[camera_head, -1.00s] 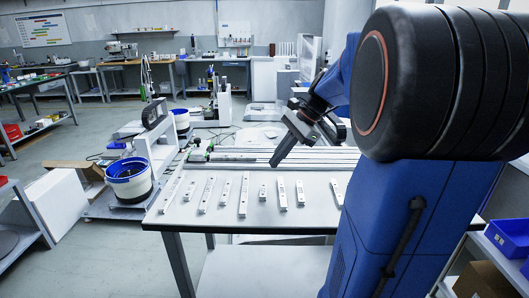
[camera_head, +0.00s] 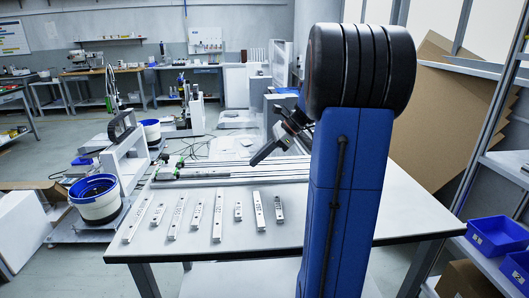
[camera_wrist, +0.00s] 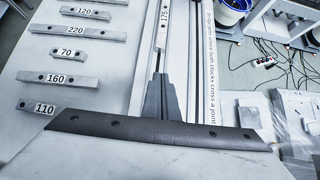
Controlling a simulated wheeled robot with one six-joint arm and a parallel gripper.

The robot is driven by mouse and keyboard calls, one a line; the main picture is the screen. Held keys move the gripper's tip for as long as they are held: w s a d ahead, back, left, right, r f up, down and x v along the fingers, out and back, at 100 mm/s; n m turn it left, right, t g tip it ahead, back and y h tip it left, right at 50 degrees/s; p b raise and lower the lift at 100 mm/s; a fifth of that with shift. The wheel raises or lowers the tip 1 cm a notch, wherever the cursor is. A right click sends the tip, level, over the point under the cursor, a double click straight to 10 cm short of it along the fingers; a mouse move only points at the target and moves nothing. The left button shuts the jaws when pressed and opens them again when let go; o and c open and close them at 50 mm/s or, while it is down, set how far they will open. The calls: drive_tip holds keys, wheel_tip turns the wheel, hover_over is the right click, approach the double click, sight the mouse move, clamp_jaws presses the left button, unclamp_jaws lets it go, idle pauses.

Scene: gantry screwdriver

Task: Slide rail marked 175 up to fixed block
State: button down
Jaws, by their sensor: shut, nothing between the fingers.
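The rail marked 175 (camera_wrist: 164,28) is a pale bar with dark holes, lying lengthwise in a long track at the top of the wrist view. Its far end is cut off by the frame edge. My gripper (camera_wrist: 159,76) is shut and empty, its narrow tip just short of the near end of this rail; I cannot tell whether they touch. In the head view my gripper (camera_head: 254,162) reaches down over the long tracks (camera_head: 225,173) at the back of the table. The fixed block cannot be made out in either view.
Loose marked bars, such as 220 (camera_wrist: 75,30) and 160 (camera_wrist: 60,79), lie beside the track. In the head view several bars lie in a row on the white table (camera_head: 345,225). A blue-rimmed bowl feeder (camera_head: 96,198) stands left of it. A power strip (camera_wrist: 264,61) lies beyond the tracks.

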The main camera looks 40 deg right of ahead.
sight(235, 174)
drive_tip(key=a, duration=0.1)
drive_tip(key=w+a+f, duration=0.2)
drive_tip(key=a, duration=0.1)
drive_tip(key=shift+w+f, duration=0.2)
drive_tip(key=shift+w, duration=0.05)
drive_tip(key=shift+w+a, duration=0.55)
drive_tip(key=shift+a, duration=0.1)
drive_tip(key=shift+w+a+r, duration=0.1)
drive_tip(key=shift+w+a, duration=0.35)
drive_tip(key=shift+a, duration=0.35)
drive_tip(key=shift+a, duration=0.1)
